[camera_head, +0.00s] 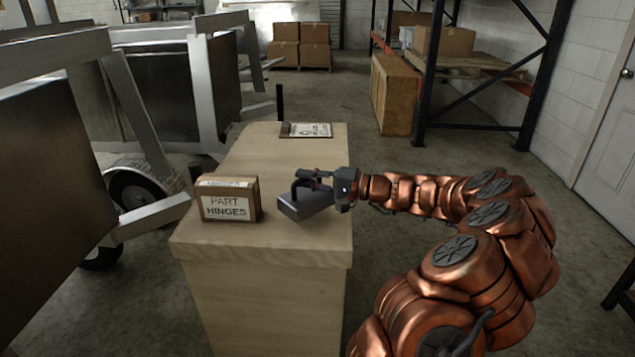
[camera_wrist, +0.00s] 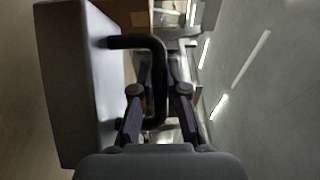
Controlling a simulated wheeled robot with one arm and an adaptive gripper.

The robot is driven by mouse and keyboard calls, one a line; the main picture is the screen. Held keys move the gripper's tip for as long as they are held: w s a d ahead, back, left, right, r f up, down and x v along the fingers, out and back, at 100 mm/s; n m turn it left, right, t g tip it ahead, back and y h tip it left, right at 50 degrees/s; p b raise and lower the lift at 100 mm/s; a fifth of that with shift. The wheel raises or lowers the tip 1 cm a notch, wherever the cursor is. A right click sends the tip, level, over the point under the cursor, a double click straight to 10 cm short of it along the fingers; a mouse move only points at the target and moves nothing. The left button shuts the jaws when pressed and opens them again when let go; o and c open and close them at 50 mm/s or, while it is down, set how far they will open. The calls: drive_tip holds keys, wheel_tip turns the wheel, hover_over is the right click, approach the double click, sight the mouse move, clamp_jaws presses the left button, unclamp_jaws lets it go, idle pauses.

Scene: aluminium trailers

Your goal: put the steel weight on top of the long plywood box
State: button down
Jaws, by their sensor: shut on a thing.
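The steel weight (camera_head: 306,206) is a dark grey block with a black handle. In the head view it shows over the top of the long plywood box (camera_head: 268,245), right of a small carton. I cannot tell whether it touches the lid or hangs just above it. My gripper (camera_head: 318,181) comes in from the right and is shut on the handle. In the wrist view the weight (camera_wrist: 75,85) fills the left side, with its handle between the fingers of my gripper (camera_wrist: 158,92). The weight's underside is hidden.
A carton labelled "PART HINGES" (camera_head: 228,199) stands on the plywood box at left, close to the weight. A clipboard (camera_head: 306,130) lies at its far end. Metal trailers (camera_head: 205,80) stand at left. A rack (camera_head: 430,75) stands at back right. The lid's middle is clear.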

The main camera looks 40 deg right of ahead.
sight(303, 193)
drive_tip(key=shift+w+a, duration=0.25)
drive_tip(key=shift+w, duration=0.25)
drive_tip(key=shift+f+b, duration=0.35)
drive_tip(key=shift+f, duration=1.35)
drive_tip(key=shift+f, duration=0.15)
drive_tip(key=c, duration=1.2)
unclamp_jaws()
